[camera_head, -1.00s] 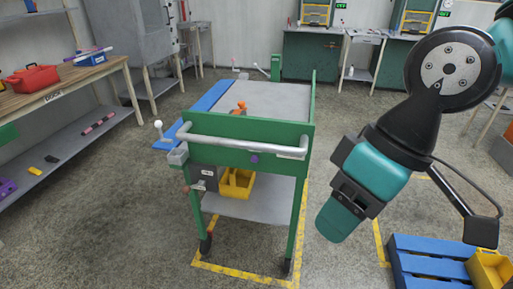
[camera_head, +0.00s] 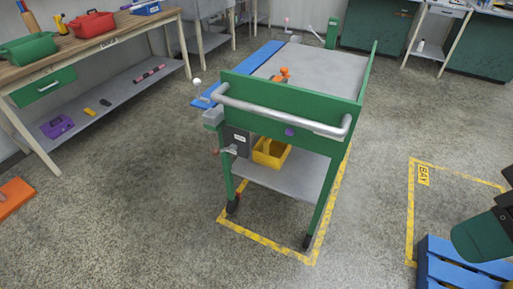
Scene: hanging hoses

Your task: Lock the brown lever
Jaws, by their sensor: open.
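A green cart (camera_head: 270,105) with a grey handle bar stands in the middle of the head view. A grey box (camera_head: 238,141) with a small label is fixed under its top on the left. A small brown-tipped lever (camera_head: 217,152) sticks out to the left beside this box, low on the cart's left side. It is too small to tell whether it is locked. My gripper cannot be made out; only a dark green and black part of my arm shows at the right edge, far from the lever.
A yellow bin (camera_head: 270,152) sits on the cart's lower shelf. A white-knobbed stick (camera_head: 197,84) rises at the blue panel (camera_head: 205,101). A workbench (camera_head: 110,43) stands left, a blue pallet (camera_head: 455,262) lower right. The floor in front and left of the cart is clear.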

